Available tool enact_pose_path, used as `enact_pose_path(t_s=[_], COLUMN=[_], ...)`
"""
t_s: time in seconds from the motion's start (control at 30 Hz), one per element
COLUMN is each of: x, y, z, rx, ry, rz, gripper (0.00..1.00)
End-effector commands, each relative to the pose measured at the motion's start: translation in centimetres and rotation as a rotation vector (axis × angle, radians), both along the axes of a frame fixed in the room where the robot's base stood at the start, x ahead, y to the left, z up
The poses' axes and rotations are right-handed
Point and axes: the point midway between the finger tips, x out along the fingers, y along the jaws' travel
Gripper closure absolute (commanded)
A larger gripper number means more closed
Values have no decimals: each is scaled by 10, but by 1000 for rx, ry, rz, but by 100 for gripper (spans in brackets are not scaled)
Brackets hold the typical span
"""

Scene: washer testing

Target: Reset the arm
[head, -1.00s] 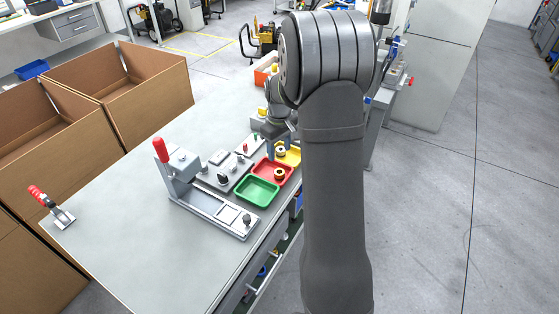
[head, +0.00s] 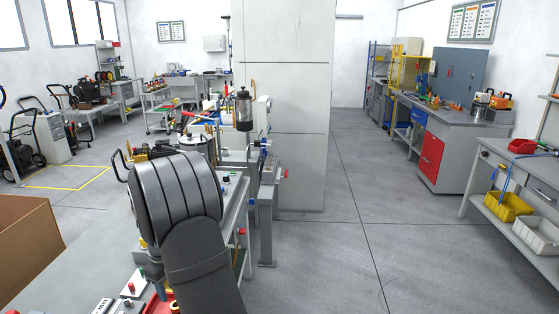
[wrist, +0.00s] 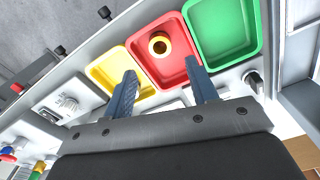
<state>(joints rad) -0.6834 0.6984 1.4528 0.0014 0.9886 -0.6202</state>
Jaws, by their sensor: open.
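My gripper (wrist: 160,67) is open and empty, its two blue-grey fingers spread over the near side of the trays in the wrist view. The red tray (wrist: 182,38) is in the middle, with a brass-coloured washer (wrist: 159,44) lying in it, beyond the fingertips and not held. The green tray (wrist: 225,30) at right looks empty. The yellow tray (wrist: 104,74) at left is partly behind the left finger, with no part visible in it.
A small fixture with a red button (head: 130,288) stands on the bench near my arm. A cardboard box (head: 28,240) is at far left. A tall grey cabinet (head: 285,110) stands behind the bench. The floor (head: 340,260) to the right is open.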

Motion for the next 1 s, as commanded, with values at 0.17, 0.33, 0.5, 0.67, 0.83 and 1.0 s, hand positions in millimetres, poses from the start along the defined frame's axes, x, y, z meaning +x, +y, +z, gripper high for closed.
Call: enact_pose_path(t_s=[0.17,0.33,0.5,0.67,0.83,1.0], x=[-1,-1,1,0,0,0], y=[-1,0,1,0,0,0], z=[-38,-71,-54,-41,-37,-37], rx=[-3,-2,2,1,-1,0], ry=[4,3,-3,-1,0,0], rz=[0,0,0,0,0,0], gripper=[47,47,47,47,47,47])
